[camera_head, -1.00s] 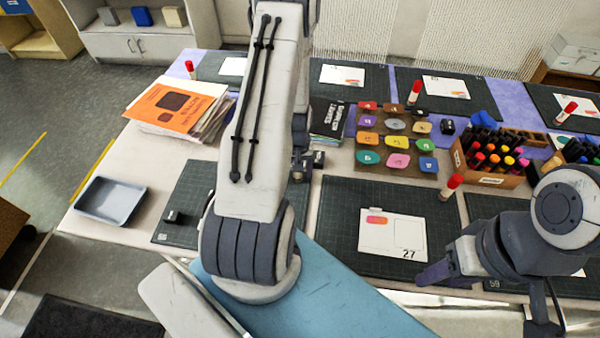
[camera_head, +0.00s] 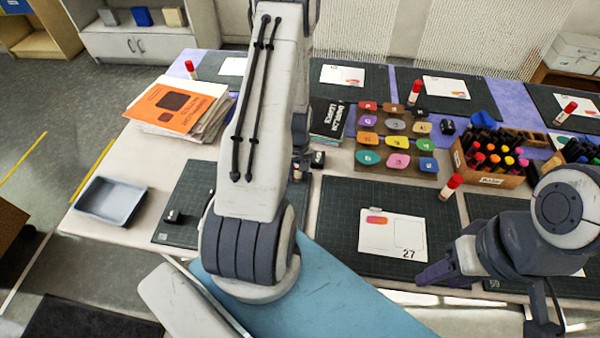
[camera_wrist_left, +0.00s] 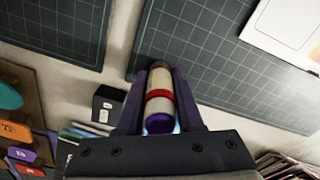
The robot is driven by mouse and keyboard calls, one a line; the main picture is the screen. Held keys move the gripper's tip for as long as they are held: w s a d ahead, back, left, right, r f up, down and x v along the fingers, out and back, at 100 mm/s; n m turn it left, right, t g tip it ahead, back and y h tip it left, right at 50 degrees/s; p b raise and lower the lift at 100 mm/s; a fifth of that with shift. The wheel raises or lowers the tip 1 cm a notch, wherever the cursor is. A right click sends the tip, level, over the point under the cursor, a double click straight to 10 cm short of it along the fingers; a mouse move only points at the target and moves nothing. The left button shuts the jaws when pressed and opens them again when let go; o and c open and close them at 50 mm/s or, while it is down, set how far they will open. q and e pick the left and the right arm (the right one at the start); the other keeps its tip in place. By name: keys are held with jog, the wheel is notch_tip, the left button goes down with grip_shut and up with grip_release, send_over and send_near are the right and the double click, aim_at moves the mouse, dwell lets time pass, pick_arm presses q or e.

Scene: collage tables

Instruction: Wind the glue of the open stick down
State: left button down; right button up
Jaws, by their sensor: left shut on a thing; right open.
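In the left wrist view a glue stick (camera_wrist_left: 159,98) with a pale body, a red band and a purple end lies between the fingers of my left gripper (camera_wrist_left: 160,100), which is shut on it. The purple end points toward the palm; I cannot tell whether it is glue or a knob. In the head view my left arm hides most of that gripper (camera_head: 299,168). My right gripper (camera_head: 436,274) is open and empty, at the near edge of the mat with the card numbered 27 (camera_head: 392,240).
Red-capped glue sticks stand on the table, one near the middle mat (camera_head: 451,187). A pen box (camera_head: 490,176), a board of coloured pieces (camera_head: 367,140), an orange-topped paper stack (camera_head: 172,106) and a grey tray (camera_head: 110,201) surround the mats. A small black block (camera_head: 317,159) sits near my left gripper.

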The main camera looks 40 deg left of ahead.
pick_arm(q)
jog(key=n, duration=0.5)
jog(key=shift+f, duration=0.1)
jog(key=n, duration=0.4)
jog(key=shift+p, duration=0.3)
jog(key=n, duration=0.3)
jog(key=n+p, duration=0.1)
jog(key=n, duration=0.3)
jog(key=shift+n+p, duration=0.55)
jog(key=shift+n, duration=0.55)
jog(key=shift+n+p, duration=0.4)
jog(key=shift+n, duration=0.6)
jog(key=shift+n+p, duration=1)
jog(key=shift+p, duration=0.1)
jog(key=shift+n, duration=0.6)
jog(key=n, duration=0.3)
jog(key=shift+n, duration=0.4)
